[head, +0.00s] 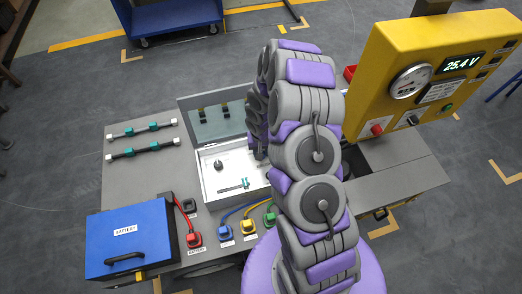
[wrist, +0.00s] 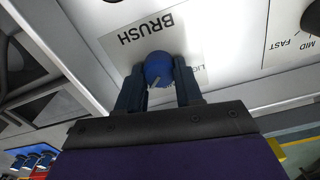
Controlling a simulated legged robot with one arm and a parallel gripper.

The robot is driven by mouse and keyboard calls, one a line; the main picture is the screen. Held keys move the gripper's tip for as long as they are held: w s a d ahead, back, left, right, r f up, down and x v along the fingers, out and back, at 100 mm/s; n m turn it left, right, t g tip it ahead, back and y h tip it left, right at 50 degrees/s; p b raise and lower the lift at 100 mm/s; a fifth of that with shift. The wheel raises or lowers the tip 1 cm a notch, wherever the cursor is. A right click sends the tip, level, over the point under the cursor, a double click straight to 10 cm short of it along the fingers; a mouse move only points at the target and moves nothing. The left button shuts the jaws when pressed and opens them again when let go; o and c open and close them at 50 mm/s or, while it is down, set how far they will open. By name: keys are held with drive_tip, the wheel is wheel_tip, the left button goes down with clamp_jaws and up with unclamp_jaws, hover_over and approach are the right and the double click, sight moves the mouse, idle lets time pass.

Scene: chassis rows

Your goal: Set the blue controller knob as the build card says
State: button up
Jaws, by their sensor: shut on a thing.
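The blue controller knob (wrist: 158,68) sits on a pale panel in the wrist view, between the two dark fingers of my gripper (wrist: 159,82). The gripper is shut on it. A pale line shows on the knob's near side. A label reading BRUSH (wrist: 146,26), upside down here, lies beyond the knob. Another label (wrist: 198,72), beginning "LI", is partly hidden by the right finger. In the head view, the open controller box (head: 205,190) stands on the grey bench, and my arm hides the blue knob. I cannot make out a build card.
A dark knob (wrist: 312,18) with MID and FAST marks is at the right in the wrist view. In the head view, a blue battery box (head: 130,240) with a red cable stands left. Coloured connectors (head: 248,227) line the bench front. A yellow meter panel (head: 430,70) rises right.

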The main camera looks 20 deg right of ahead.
drive_tip(key=shift+n+p, duration=0.3)
drive_tip(key=n+p, duration=0.3)
drive_tip(key=shift+r, duration=0.15)
drive_tip(key=n+p, duration=0.3)
drive_tip(key=n, duration=0.3)
drive_tip(key=shift+a+p, duration=0.15)
drive_tip(key=shift+p, duration=0.25)
drive_tip(key=n+p, duration=0.1)
drive_tip(key=n, duration=0.9)
drive_tip(key=shift+a, duration=0.1)
drive_tip(key=shift+n, duration=0.3)
drive_tip(key=o, duration=1)
drive_tip(key=shift+s, duration=0.1)
drive_tip(key=shift+o, duration=0.2)
